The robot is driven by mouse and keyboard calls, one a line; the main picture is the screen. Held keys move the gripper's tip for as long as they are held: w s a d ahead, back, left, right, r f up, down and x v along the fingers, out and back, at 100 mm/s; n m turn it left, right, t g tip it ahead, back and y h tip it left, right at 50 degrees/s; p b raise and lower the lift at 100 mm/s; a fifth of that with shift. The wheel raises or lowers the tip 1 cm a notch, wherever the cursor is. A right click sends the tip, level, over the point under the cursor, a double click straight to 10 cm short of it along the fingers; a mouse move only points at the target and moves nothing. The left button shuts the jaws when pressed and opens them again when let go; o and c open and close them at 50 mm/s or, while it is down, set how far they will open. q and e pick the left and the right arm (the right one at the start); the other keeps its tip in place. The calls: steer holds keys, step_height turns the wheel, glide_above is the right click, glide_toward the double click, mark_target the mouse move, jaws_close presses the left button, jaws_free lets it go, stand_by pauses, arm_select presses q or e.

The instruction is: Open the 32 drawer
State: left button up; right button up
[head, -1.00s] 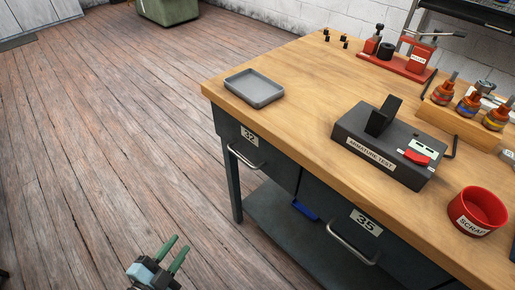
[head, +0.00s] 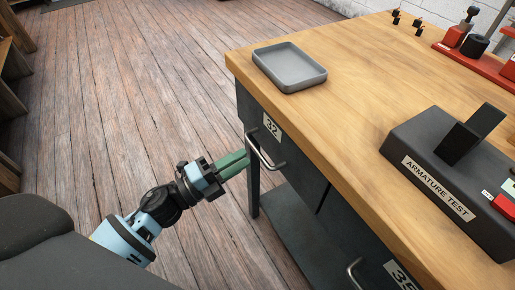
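The 32 drawer (head: 293,150) is a dark grey front under the near left corner of the wooden-topped bench, with a white label reading 32 (head: 271,127). It looks closed. Its metal bar handle (head: 262,153) stands out from the front. My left gripper (head: 247,160) comes in from the left, its green fingers pointing right, with the tips at the handle's left end. I cannot tell whether the fingers touch the handle or how far apart they are. My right gripper is not in view.
A grey tray (head: 289,68) sits on the bench top (head: 345,95) above the drawer. A black armature test unit (head: 450,165) stands to the right. Drawer 35 (head: 375,272) is lower right. Open plank floor (head: 150,100) lies left of the bench.

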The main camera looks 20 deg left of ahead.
mark_target(257, 149)
arm_select(q)
steer(key=shift+x, duration=2.7)
steer(key=shift+f, duration=0.1)
steer(key=shift+c, duration=0.3)
jaws_close()
